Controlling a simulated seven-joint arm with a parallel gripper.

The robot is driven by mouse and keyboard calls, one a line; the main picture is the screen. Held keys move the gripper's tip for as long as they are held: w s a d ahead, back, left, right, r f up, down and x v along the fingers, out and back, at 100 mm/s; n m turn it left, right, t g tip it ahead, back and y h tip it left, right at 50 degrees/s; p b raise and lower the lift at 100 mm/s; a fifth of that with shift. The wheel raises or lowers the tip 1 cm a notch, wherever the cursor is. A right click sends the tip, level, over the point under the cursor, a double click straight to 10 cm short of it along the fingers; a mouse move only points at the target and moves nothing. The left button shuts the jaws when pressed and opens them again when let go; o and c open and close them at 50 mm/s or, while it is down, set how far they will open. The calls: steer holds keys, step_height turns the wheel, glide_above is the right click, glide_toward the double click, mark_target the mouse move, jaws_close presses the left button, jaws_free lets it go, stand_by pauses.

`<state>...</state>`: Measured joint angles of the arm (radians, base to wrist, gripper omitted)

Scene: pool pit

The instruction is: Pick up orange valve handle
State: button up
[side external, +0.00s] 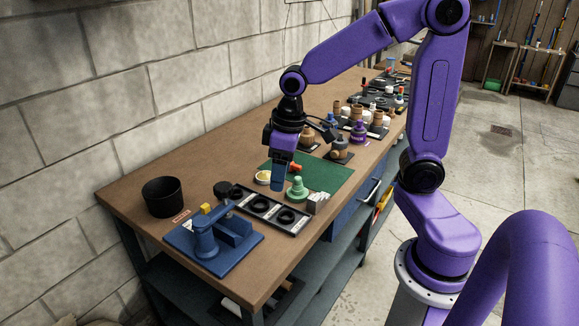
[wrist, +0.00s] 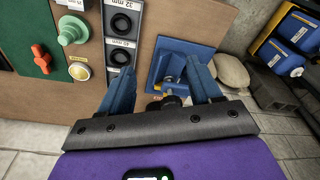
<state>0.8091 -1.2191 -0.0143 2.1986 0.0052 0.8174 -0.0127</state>
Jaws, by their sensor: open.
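In the wrist view the orange valve handle (wrist: 41,58) shows whole at the left, a cross-like piece on the green mat (wrist: 22,22). My gripper (side external: 277,186) is above the bench near the mat's front edge, beside the handle and apart from it. In the wrist view my gripper (wrist: 163,80) is open, with nothing between its blue fingers; the handle is well left of them.
A pale green fitting (side external: 297,188) and a round yellow-white piece (side external: 263,177) stand close to the handle. A black tray with dark rings (side external: 270,211), a blue fixture (side external: 212,243) and a black bin (side external: 162,197) are nearer. Several brown and purple fittings (side external: 358,131) stand beyond the mat.

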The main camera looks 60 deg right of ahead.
steer(key=w+d+f+m+t+h, duration=0.1)
steer(key=w+d+m, duration=0.45)
steer(key=d, duration=0.75)
steer(key=w+d+f+m+h, duration=0.1)
steer(key=w+d+m, duration=0.45)
steer(key=d, duration=0.85)
steer(key=shift+n+t, duration=0.3)
steer(key=shift+n, duration=0.6)
steer(key=x, duration=0.5)
steer(key=w+x, duration=0.1)
steer(key=x, duration=1.1)
steer(key=shift+w+a, duration=0.2)
steer(key=shift+a, duration=0.05)
steer(key=shift+c, duration=0.4)
steer(key=c, duration=1)
